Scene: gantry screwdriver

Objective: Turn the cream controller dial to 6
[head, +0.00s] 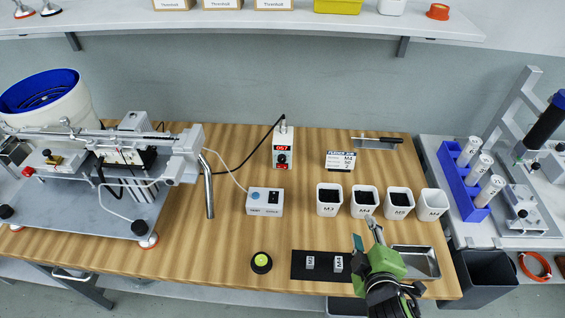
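A cream-white controller box (283,147) stands upright at the back middle of the wooden table. It has a red lit display that seems to read 057 and a dark round dial (282,158) below it. The dial's setting is too small to read. My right gripper (366,233), green and black, is at the front right, above the table near the black mat and well away from the controller. Its fingers look apart with nothing between them. My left gripper is not in view.
A low white box (264,202) with a blue button sits in front of the controller. Several white bins (329,200) stand in a row to the right. A feeder machine (95,170) fills the left. A black mat (312,276) lies in front; the table's middle front is mostly clear.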

